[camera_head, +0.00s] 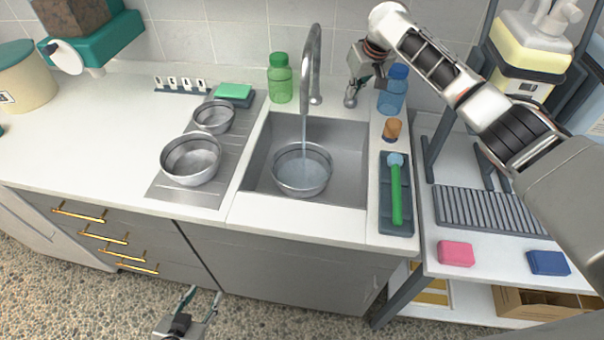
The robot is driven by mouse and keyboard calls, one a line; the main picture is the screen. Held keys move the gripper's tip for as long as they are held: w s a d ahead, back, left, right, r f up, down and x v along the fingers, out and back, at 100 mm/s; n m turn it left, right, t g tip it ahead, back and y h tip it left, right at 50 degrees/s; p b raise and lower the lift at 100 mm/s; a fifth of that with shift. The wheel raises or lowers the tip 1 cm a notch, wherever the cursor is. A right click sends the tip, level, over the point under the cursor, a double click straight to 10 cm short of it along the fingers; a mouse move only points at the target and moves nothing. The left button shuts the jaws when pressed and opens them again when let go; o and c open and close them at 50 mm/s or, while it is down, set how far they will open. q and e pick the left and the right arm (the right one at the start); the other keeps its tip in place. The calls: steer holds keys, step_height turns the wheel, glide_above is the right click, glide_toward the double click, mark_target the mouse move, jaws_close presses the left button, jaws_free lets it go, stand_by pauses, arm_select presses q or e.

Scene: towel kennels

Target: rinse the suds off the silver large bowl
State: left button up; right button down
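A silver bowl (302,170) stands in the sink (346,160), with water from the tall faucet (311,70) running into it. I cannot make out suds on it. A second silver bowl (191,160) of similar size sits on the ribbed drainboard (165,188) left of the sink, with a smaller silver bowl (214,117) behind it. My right gripper (366,88) is behind the sink, close to the faucet handle (350,98); whether they touch is unclear. My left gripper (201,301) is open and empty, low in front of the cabinet.
A green bottle (281,82), blue bottle (393,92) and orange-brown cup (392,129) stand around the sink. A green-handled brush (396,190) lies in a dark tray at its right. A green sponge (234,91) is behind the bowls. The counter's left part is clear.

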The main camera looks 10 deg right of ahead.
steer(key=shift+r, duration=1.3)
steer(key=v, duration=0.6)
steer(key=shift+s+a+r, duration=0.3)
steer(key=shift+s+a, duration=0.05)
steer(key=shift+a, duration=0.4)
steer(key=v, duration=0.7)
steer(key=shift+r, duration=0.2)
steer(key=shift+s, duration=0.1)
